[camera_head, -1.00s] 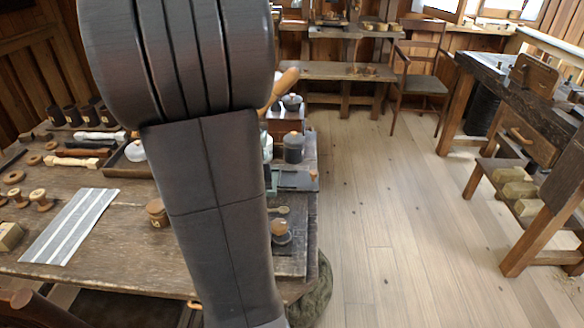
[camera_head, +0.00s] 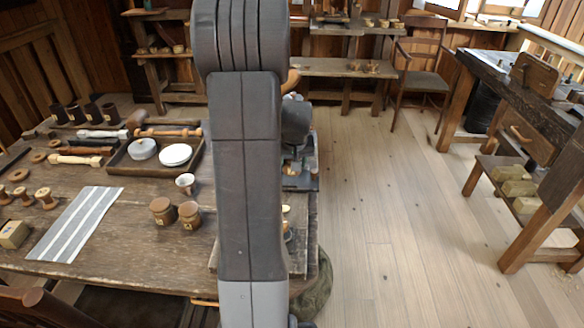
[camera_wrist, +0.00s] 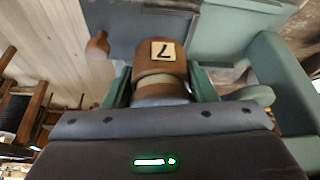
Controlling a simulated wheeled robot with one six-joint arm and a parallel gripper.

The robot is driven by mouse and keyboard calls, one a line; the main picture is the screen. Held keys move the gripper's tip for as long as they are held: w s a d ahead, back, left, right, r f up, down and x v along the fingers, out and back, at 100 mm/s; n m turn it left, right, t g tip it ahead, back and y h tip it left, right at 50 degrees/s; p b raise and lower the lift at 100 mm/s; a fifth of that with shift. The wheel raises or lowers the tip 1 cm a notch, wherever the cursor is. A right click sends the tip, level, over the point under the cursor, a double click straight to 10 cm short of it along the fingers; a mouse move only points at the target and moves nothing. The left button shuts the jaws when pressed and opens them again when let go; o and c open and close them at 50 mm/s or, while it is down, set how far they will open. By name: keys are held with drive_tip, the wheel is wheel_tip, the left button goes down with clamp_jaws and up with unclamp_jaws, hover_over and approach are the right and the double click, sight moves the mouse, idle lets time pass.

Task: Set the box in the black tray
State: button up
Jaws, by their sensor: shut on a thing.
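In the wrist view my gripper (camera_wrist: 161,86) is shut on a round brown wooden box (camera_wrist: 160,66). The box has a pale label with a dark mark like a 7, and a lighter band below. One green finger stands on each side of it. In the head view my gripper (camera_head: 296,152) is at the table's right side, partly hidden behind my arm, over blue-grey surfaces. A dark flat tray or board (camera_head: 299,262) at the table's right front is mostly hidden by my arm; I cannot tell whether it is the black tray.
Two similar labelled boxes (camera_head: 162,211) stand mid-table near a small cup (camera_head: 186,183). A dark brown wooden tray (camera_head: 122,167) holds white round pieces. Spools (camera_head: 45,197) and a striped cloth (camera_head: 75,224) lie left. A wooden knob (camera_wrist: 97,47) is beside the held box.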

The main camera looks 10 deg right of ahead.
drive_tip(key=shift+f, duration=1.25)
drive_tip(key=shift+f, duration=0.2)
drive_tip(key=o, duration=1)
drive_tip(key=shift+r, duration=0.4)
drive_tip(key=v, duration=1.1)
drive_tip(key=shift+s+r, duration=0.15)
drive_tip(key=shift+r, duration=0.15)
